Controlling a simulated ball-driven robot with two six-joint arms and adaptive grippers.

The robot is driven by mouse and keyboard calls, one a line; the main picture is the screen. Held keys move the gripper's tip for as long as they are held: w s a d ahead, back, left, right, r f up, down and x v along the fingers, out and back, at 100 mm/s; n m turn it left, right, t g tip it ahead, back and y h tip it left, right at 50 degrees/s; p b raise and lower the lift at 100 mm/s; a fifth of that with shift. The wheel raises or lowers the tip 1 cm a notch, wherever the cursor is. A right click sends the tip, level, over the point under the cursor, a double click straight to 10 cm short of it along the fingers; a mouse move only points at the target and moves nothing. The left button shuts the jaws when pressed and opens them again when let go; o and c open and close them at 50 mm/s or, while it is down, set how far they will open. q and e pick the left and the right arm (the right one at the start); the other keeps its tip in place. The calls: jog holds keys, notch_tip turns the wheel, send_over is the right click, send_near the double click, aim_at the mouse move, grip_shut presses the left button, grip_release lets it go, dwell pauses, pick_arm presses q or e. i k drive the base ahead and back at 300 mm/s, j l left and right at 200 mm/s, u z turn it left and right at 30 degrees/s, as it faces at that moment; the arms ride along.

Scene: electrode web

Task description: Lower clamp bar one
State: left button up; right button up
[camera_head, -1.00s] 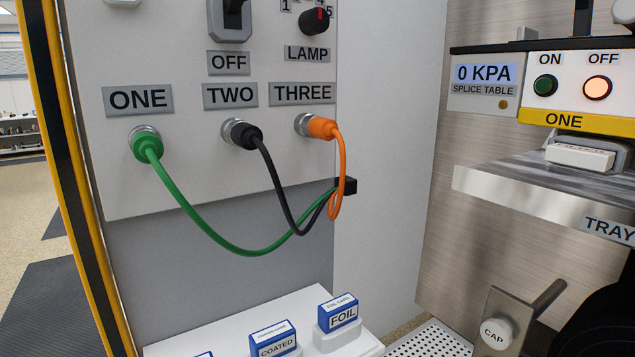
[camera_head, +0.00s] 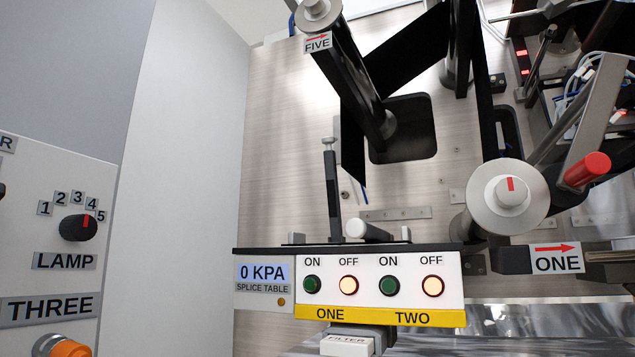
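A thin dark bar (camera_head: 333,195) stands upright behind the left part of the splice table panel (camera_head: 263,300), above the side marked ONE. It has a small grey end piece at its top. It looks like a raised clamp bar, but I see no label on the bar itself. A pale cylinder (camera_head: 368,230) lies low beside its foot. The panel reads 0 KPA. Both OFF buttons glow, ONE (camera_head: 348,286) and TWO (camera_head: 433,286), and the green ON buttons look dark. Neither of my grippers is in view.
Black web (camera_head: 405,50) runs over rollers above the table. A roller with a red handle (camera_head: 587,170) and an arrow sign ONE (camera_head: 557,260) stand at the right. A filter block (camera_head: 347,346) sits below the panel.

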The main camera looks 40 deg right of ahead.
aim_at(329, 160)
jog(key=i+j+z, duration=0.15)
jog(key=z, duration=0.3)
jog(key=i+j+z, duration=0.2)
jog(key=z, duration=0.25)
